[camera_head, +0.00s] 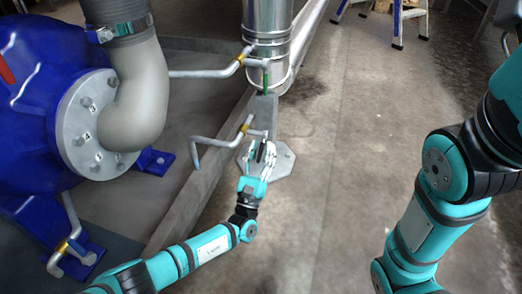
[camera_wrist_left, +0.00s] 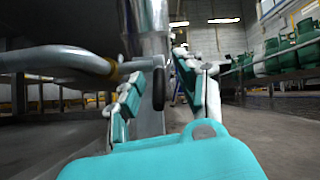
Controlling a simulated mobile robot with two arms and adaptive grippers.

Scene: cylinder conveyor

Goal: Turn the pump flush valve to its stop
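My left gripper (camera_head: 262,152) is in front of the grey post, just below the end of the lower thin pipe (camera_head: 212,141) with a brass collar. In the left wrist view the gripper (camera_wrist_left: 162,95) has its fingers spread. A dark, rounded handle-like piece (camera_wrist_left: 158,89) hangs at the pipe's end and appears between the fingers; it looks like the valve's handle. I see no clear contact with either finger. The brass collar (camera_wrist_left: 113,70) is left of it. In the head view the fingers largely hide this piece. My right gripper is outside both views.
The blue pump (camera_head: 30,110) with its grey elbow pipe (camera_head: 144,95) fills the left. A grey post (camera_head: 264,115) stands on a floor plate (camera_head: 284,163). An upper pipe (camera_head: 205,73) meets the shiny column (camera_head: 268,25).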

